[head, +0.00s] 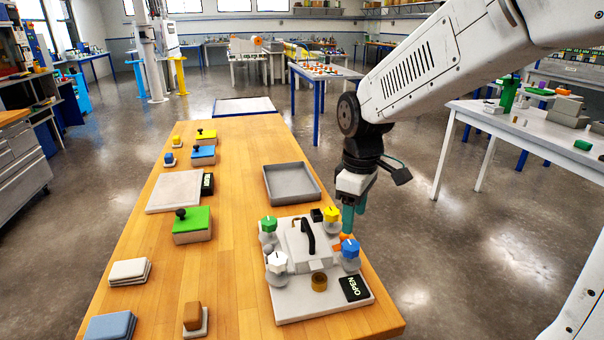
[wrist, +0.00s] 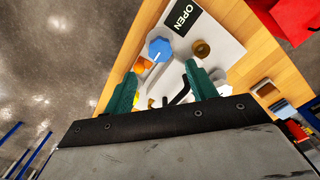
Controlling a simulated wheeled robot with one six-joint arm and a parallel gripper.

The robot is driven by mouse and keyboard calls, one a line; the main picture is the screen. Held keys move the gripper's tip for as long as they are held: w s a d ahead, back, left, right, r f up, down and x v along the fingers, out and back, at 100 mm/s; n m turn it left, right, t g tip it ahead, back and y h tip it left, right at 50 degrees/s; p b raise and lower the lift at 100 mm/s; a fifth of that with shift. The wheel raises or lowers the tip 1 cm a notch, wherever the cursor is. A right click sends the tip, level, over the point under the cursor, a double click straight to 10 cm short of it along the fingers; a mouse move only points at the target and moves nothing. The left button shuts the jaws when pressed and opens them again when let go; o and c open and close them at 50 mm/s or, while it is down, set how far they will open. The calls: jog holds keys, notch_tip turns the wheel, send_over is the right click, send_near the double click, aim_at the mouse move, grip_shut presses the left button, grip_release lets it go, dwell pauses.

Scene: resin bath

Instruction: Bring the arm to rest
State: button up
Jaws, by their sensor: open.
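My gripper (head: 352,215) hangs from my white arm at the right edge of the wooden table, beside and above the resin bath (head: 285,305). Its two green fingers are apart in the wrist view (wrist: 163,88), with nothing held between them. The bath is a light grey unit with a black handle on its lid, green, yellow, white and blue knobs at its corners, and a black label reading OPEN. In the wrist view the blue knob (wrist: 160,49) and the label (wrist: 181,15) show beyond the fingers. Part of the bath is hidden behind the gripper.
A grey empty tray (head: 291,196) lies behind the bath. A green-topped block (head: 192,222), a pale plate (head: 175,191) and several small blocks stand along the table's left side. The floor right of the table is clear up to a white table (head: 520,125).

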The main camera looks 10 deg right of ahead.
jog(key=shift+s+f+m, duration=0.1)
jog(key=shift+s+m, duration=0.2)
jog(key=shift+m, duration=0.2)
jog(key=s+d+r+m, duration=0.1)
jog(key=s+r+m, duration=0.2)
jog(key=s, duration=0.7)
jog(key=s+d+r+m+t, duration=0.1)
jog(key=s+m, duration=0.4)
jog(key=s, duration=0.6)
notch_tip(320, 180, up, 2)
jog(key=shift+d, duration=0.5)
